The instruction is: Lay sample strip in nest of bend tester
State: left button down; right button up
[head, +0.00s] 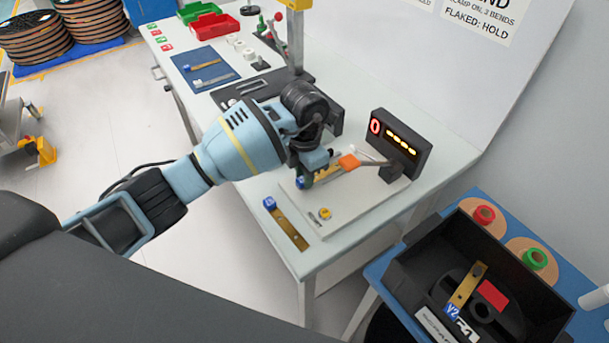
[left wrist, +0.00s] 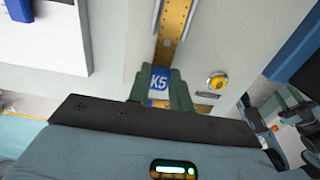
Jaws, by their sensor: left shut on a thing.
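The bend tester has a pale base plate (head: 350,207), a lever with an orange grip (head: 349,161) and a black display box (head: 401,143) showing a red 0. My left gripper (head: 304,182) is low over the plate. In the left wrist view its dark green fingers (left wrist: 160,92) are shut on the brass sample strip (left wrist: 175,25) at its blue K5 label. The strip points away from the fingers, along the plate under the lever side; it shows partly in the head view (head: 325,172). The nest is mostly hidden; I cannot tell whether the strip rests in it.
Another blue-tagged brass strip (head: 291,228) lies at the table's front edge. A yellow button (head: 324,213) sits on the plate. A black bin (head: 405,262) with a V2 strip stands right, near red and green spools. A blue mat (head: 203,75) lies farther back.

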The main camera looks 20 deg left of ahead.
pick_arm(q)
jog(key=shift+f, duration=0.4)
jog(key=shift+f, duration=0.15)
jog(key=c, duration=1.3)
grip_release()
jog(key=shift+o, duration=0.2)
notch_tip(320, 180, up, 12)
